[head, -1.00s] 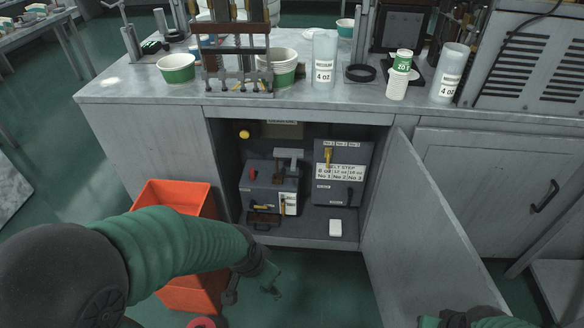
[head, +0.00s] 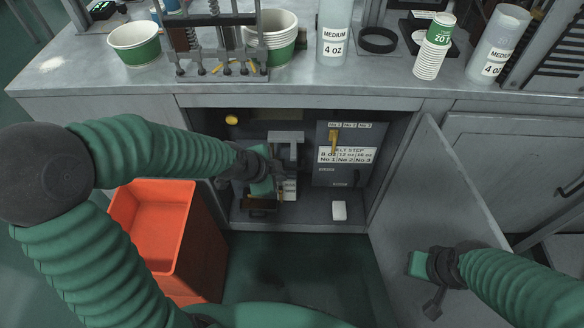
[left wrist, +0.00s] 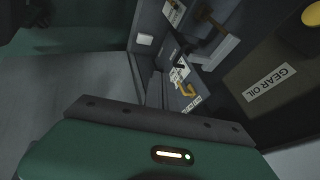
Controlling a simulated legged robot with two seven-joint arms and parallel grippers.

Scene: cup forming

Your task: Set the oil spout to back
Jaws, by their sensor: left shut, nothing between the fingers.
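A dark grey box (head: 292,160) stands inside the open cabinet, largely hidden behind my left gripper. In the left wrist view, a small yellow hook-shaped piece (left wrist: 182,89) sits among white labels too small to read. It may be the oil spout; I cannot tell which way it is set. A container labelled GEAR OIL (left wrist: 272,84) has a yellow cap (left wrist: 312,14), which also shows in the head view (head: 231,119). My left gripper (head: 268,180) is shut and empty in front of the box; contact is unclear. My right gripper (head: 418,264) is by the cabinet door, its jaws unclear.
A small white block (head: 339,211) lies on the cabinet floor. The open door (head: 425,190) bounds the right side; an orange bin (head: 185,245) stands at left. Cups stand on the counter (head: 75,80).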

